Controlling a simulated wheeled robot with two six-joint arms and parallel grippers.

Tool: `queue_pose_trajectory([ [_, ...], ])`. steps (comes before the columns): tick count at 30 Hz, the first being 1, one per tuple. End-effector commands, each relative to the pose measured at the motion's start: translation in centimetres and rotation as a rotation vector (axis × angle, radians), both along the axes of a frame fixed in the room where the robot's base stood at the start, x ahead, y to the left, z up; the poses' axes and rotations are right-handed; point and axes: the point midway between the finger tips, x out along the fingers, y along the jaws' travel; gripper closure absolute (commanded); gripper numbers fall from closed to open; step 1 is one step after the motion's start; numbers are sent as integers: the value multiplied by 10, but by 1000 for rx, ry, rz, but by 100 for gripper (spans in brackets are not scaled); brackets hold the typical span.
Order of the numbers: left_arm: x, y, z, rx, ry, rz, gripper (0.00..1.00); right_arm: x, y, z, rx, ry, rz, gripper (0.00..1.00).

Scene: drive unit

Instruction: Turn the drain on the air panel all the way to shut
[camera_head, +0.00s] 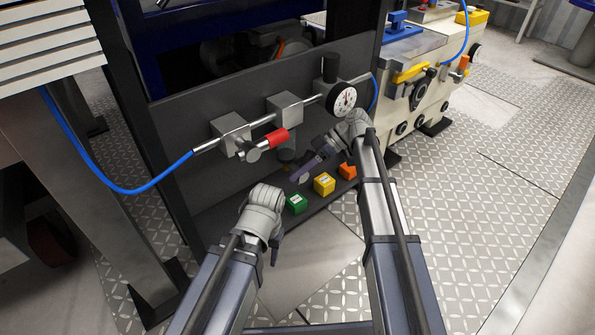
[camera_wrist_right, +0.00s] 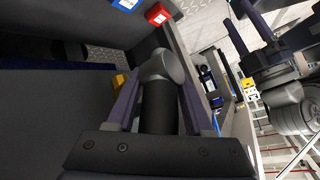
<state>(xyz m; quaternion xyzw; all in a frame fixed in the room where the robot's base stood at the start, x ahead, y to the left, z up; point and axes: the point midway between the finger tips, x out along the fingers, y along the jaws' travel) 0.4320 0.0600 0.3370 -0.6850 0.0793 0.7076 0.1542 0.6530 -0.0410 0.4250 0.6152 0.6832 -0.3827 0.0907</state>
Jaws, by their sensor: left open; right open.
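The air panel (camera_head: 205,130) is a dark upright plate with a silver pipe, grey blocks, a round gauge (camera_head: 342,99) and a red-handled valve (camera_head: 268,142). My right gripper (camera_head: 302,171) is low in front of the panel, below the pipe. In the right wrist view, the open fingers of my right gripper (camera_wrist_right: 163,84) stand on either side of a black cylinder (camera_wrist_right: 158,108) with a rounded grey end (camera_wrist_right: 164,66), which looks like the drain. Contact cannot be told; the fingers partly hide it in the head view. My left gripper (camera_head: 275,240) is open and empty, lower left, away from the panel.
Green (camera_head: 296,204), yellow (camera_head: 324,183) and orange (camera_head: 347,171) blocks sit along the panel's foot. A blue hose (camera_head: 130,190) loops at left beside a grey post. A cream machine (camera_head: 425,75) stands at the back right. Tread-plate floor at right is clear.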

Motion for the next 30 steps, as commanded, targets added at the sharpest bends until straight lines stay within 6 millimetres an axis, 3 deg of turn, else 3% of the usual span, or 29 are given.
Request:
queue_pose_trajectory([
  [15, -1, 0, 45, 1, 3, 0, 50, 17, -54, 45, -1, 0, -1, 48],
  [24, -1, 0, 45, 1, 3, 0, 50, 17, -58, 44, -1, 1, 1, 48],
  [30, -1, 0, 45, 1, 3, 0, 50, 0, -56, 35, -69, 48, -53, 70],
])
